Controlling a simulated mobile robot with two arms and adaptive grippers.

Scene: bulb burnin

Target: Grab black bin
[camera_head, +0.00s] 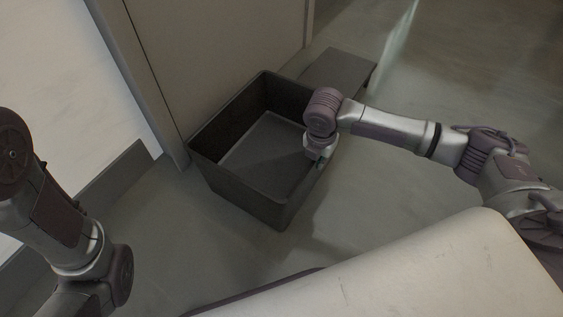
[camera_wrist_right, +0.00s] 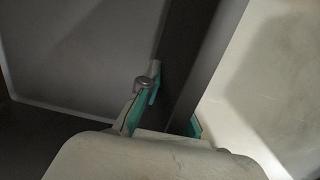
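The black bin (camera_head: 236,187) is an open, empty-looking rectangular tub. It stands upright on the floor against a pale panel in the head view. My right gripper (camera_head: 318,160) is at the bin's right-hand wall, pointing down. In the right wrist view the bin's wall (camera_wrist_right: 205,60) runs between the two fingers of this gripper (camera_wrist_right: 172,115). One finger is on the inner side and the other is on the outer side, partly hidden behind the wall. The fingers look apart, and I see no clear grip on the wall. My left gripper is out of view; only its arm shows at the left.
A pale panel (camera_head: 215,45) stands directly behind the bin. A low dark grey slab (camera_head: 338,70) lies just beyond the bin's far right corner. A low dark ledge (camera_head: 100,185) runs at the left. The floor (camera_head: 400,95) is clear to the right.

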